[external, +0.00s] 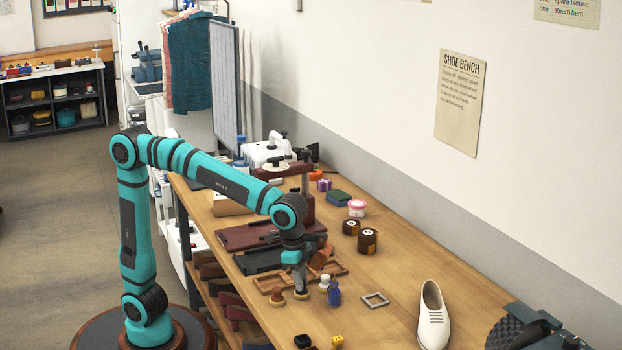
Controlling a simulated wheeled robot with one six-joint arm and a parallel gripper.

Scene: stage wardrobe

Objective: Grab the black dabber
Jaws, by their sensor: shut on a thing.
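My gripper (299,287) points straight down at the front part of the workbench, its fingers shut on a small dabber (301,295). The dabber stands upright under the fingers, its light round foot showing at or very near the bench top. Its upper part is mostly hidden by the fingers and looks dark, which fits the black dabber. A similar dabber (277,296) with a reddish-brown top stands just left of it, apart from the fingers. A white-topped dabber or bottle (324,283) and a blue one (334,293) stand close on the right.
Wooden frames (271,281) and brown blocks (321,258) lie just behind the gripper. A grey square frame (375,300), white shoe (433,317) and brown jars (368,241) lie to the right. Small black (302,341) and yellow (337,342) items sit in front.

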